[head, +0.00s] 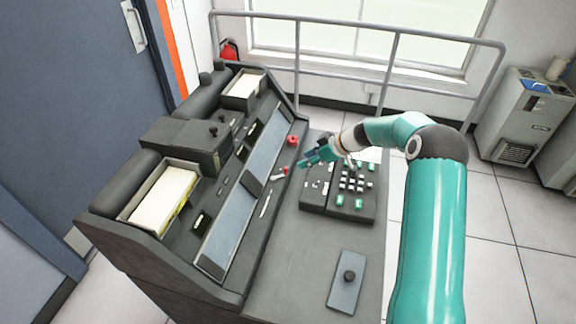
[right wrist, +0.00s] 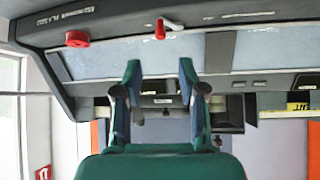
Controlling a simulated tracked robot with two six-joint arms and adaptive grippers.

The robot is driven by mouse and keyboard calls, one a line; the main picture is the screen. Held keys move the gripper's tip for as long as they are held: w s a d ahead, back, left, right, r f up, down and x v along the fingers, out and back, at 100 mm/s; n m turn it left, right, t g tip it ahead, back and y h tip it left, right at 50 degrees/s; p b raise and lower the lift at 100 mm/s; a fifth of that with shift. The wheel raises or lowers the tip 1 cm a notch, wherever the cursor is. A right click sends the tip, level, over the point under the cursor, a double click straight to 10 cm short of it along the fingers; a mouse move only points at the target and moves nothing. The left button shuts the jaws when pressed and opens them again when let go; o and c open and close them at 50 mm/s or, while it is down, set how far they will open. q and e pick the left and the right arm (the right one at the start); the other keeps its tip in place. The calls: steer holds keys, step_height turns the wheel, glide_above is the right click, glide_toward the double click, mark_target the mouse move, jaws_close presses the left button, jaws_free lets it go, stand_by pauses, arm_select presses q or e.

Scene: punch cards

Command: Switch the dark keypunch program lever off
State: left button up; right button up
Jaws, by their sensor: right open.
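The dark keypunch (head: 235,292) fills the left and middle of the head view. A small pale lever with a red tip (head: 285,171) is on its sloping front, near the right edge of the blue-grey panel. The red tip also shows at the top of the right wrist view (right wrist: 160,31). My right gripper (head: 308,160) is open and empty, just above and to the right of the red tip in the head view. In the right wrist view its two fingers (right wrist: 160,70) are spread apart, below the red tip and apart from it. My left gripper is not in view.
A round red knob (head: 293,140) is close beyond the lever; it also shows in the right wrist view (right wrist: 77,39). A keyboard (head: 337,208) stands on the desk beneath my right arm. A grey plate with a dark knob (head: 347,288) lies nearer. The desk between is clear.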

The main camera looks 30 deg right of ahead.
mark_target(286, 168)
steer(key=p+x, duration=0.2)
steer(key=x, duration=0.9)
steer(key=shift+p, duration=0.4)
steer(key=shift+f, duration=0.1)
steer(key=shift+c, duration=0.3)
jaws_close()
steer(key=shift+d, duration=0.35)
steer(key=shift+a, duration=0.2)
steer(key=shift+b, duration=0.55)
